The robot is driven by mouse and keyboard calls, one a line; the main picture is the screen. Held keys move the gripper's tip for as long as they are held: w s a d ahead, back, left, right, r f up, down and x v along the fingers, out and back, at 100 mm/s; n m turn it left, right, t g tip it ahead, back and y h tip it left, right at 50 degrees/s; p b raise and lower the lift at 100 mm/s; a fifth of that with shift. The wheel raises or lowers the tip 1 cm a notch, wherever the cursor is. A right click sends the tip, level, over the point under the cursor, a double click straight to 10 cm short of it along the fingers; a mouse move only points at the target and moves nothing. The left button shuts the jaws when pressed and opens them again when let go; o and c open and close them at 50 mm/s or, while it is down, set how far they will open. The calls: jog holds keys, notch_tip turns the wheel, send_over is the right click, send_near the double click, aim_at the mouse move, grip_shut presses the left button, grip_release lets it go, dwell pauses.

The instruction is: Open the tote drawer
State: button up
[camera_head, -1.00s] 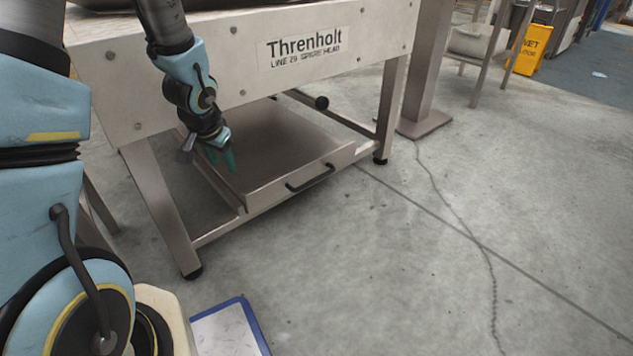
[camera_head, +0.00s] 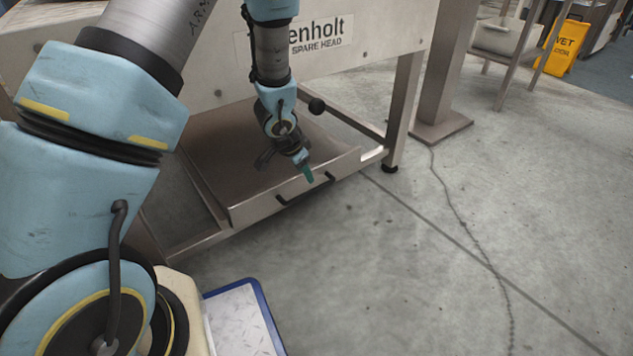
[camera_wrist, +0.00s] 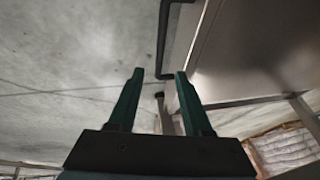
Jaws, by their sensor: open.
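The tote drawer (camera_head: 245,206) is a wide, shallow metal tray low in the frame of the Threnholt machine. It has a dark bar handle (camera_head: 282,199) on its front, partly hidden by my gripper in the head view. My gripper (camera_head: 308,174) has green fingers and is at the drawer front, by the handle. In the wrist view the fingers of my gripper (camera_wrist: 156,92) are spread apart with nothing between them. The handle (camera_wrist: 163,45) shows just beyond the fingertips there, beside the drawer's metal front (camera_wrist: 245,50).
A machine leg (camera_head: 403,105) and a post (camera_head: 442,75) stand right. A blue-rimmed board (camera_head: 240,322) lies near my base. The floor before the drawer is clear.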

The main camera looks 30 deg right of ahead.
aim_at(313, 189)
jog(key=b+x, duration=0.4)
jog(key=x, duration=0.6)
jog(key=shift+f+b, duration=0.15)
jog(key=shift+b, duration=0.15)
grip_shut()
dwell(1.0)
